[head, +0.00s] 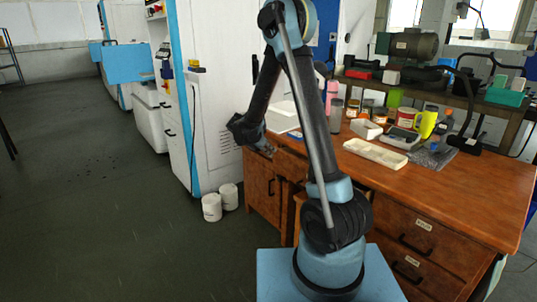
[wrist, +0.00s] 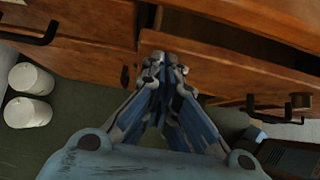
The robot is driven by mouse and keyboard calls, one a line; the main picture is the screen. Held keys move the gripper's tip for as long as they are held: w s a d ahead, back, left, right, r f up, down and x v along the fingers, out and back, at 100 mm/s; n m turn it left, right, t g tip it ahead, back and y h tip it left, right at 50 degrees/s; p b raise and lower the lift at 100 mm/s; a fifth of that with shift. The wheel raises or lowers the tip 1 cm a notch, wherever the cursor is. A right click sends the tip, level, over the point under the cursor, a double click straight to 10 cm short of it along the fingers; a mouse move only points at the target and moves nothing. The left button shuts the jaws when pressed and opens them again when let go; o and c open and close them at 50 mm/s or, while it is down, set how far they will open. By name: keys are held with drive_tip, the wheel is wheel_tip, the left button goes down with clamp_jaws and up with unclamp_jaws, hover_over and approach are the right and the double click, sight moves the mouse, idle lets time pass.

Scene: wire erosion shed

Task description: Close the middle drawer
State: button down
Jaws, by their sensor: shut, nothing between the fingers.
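The middle drawer (wrist: 225,68) stands pulled out of the wooden desk, with a dark gap into its inside behind the front. Its dark handle (wrist: 262,106) hangs on the front. In the head view the drawer (head: 291,163) shows partly, with much of it hidden behind my arm. My gripper (wrist: 165,60) is shut and empty, with its fingertips at the left end of the drawer front. I cannot tell whether they touch it. In the head view my gripper (head: 268,151) is at the desk's left front corner.
The desk top (head: 450,190) holds a cream tray (head: 376,154), a yellow mug (head: 425,124) and several small items. Closed drawers (head: 428,226) are on the right. Two white tubs (wrist: 28,95) stand on the floor by the white machine (head: 215,100). Floor at left is clear.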

drive_tip(key=shift+w+d, duration=0.75)
drive_tip(key=shift+d, duration=0.3)
